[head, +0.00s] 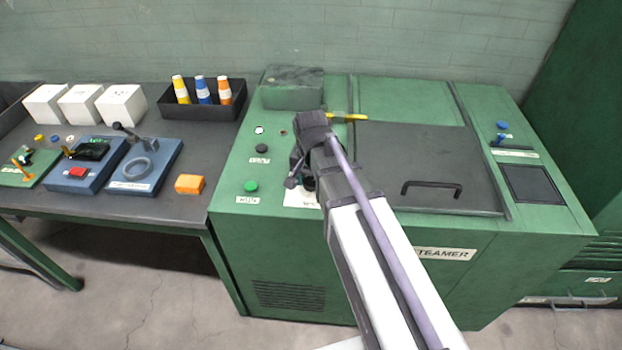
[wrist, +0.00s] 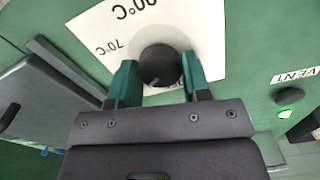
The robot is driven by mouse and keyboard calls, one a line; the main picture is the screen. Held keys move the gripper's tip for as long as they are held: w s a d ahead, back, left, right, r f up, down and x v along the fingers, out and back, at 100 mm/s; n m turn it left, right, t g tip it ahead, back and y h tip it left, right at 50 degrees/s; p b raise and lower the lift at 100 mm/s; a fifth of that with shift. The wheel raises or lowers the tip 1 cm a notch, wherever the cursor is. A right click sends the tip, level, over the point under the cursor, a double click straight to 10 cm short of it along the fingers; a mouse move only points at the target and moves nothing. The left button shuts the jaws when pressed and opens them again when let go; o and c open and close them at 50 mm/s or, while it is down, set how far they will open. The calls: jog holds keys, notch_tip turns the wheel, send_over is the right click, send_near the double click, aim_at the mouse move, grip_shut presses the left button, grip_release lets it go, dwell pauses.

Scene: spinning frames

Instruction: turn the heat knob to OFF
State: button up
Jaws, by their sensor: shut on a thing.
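The heat knob is a round black knob (wrist: 160,64) on a white dial plate (wrist: 105,32) in the wrist view. My gripper (wrist: 160,80) has its two green fingers on either side of the knob and is shut on it. The plate shows "70°C" and another temperature mark, upside down and partly cut off. In the head view my gripper (head: 305,180) is over the steamer's front left, and my arm hides most of the knob and plate.
The green steamer (head: 285,240) has a dark lid with a black handle (head: 432,186) right of my arm. A green button (head: 251,186) and a black button (head: 262,148) are to the left. A grey bench (head: 190,210) with fixtures and bobbins stands further left.

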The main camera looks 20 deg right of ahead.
aim_at(311, 181)
jog(key=n, duration=0.5)
jog(key=shift+n, duration=0.3)
jog(key=n, duration=0.5)
jog(key=shift+n, duration=0.3)
jog(key=o, duration=0.9)
notch_tip(311, 181, up, 11)
jog(key=p, duration=1.1)
jog(key=shift+f, duration=0.1)
